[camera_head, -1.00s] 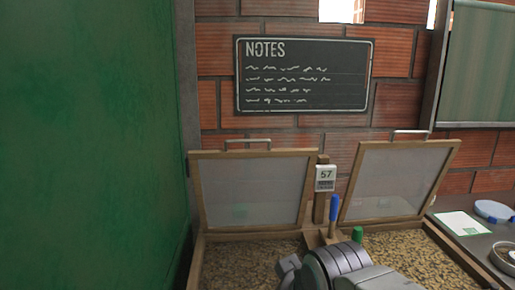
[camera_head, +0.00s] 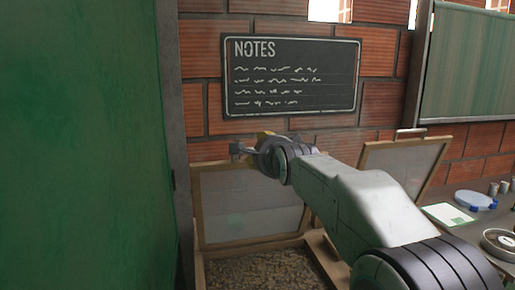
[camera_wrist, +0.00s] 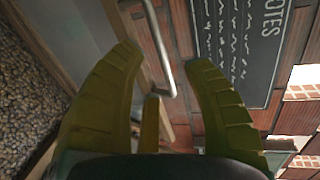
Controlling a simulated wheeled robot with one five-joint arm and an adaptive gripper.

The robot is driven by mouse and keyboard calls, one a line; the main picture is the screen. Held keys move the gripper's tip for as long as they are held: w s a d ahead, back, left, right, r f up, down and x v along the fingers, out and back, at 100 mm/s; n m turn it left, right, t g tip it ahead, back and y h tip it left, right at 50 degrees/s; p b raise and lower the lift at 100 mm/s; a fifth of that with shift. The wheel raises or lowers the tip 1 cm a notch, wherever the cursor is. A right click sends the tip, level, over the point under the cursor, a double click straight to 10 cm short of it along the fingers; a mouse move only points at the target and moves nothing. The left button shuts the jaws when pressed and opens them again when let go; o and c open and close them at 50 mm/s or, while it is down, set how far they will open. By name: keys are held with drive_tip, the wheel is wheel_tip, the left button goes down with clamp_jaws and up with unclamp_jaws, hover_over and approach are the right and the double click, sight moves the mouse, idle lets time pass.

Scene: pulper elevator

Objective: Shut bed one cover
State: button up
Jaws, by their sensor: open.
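Two wood-framed covers with pale translucent panels stand raised against the brick wall. The left cover (camera_head: 250,207) has a metal bar handle (camera_head: 236,149) on its top edge. The right cover (camera_head: 396,165) is partly hidden behind my arm. No readable label shows which one is bed one. My gripper (camera_head: 264,141) is at the left cover's top edge, by its handle. In the wrist view the yellow fingers (camera_wrist: 164,60) are spread, with the handle (camera_wrist: 167,82) between them. I cannot tell whether they touch it.
Grainy brown material (camera_head: 262,268) fills the bed below the left cover. A green panel (camera_head: 80,150) stands close on the left. A chalkboard (camera_head: 291,76) hangs above the covers. A dark counter at right holds a paper (camera_head: 447,214) and a blue-rimmed dish (camera_head: 475,199).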

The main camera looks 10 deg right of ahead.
drive_tip(key=shift+p+x, duration=1.45)
drive_tip(key=shift+x, duration=1.35)
clamp_jaws()
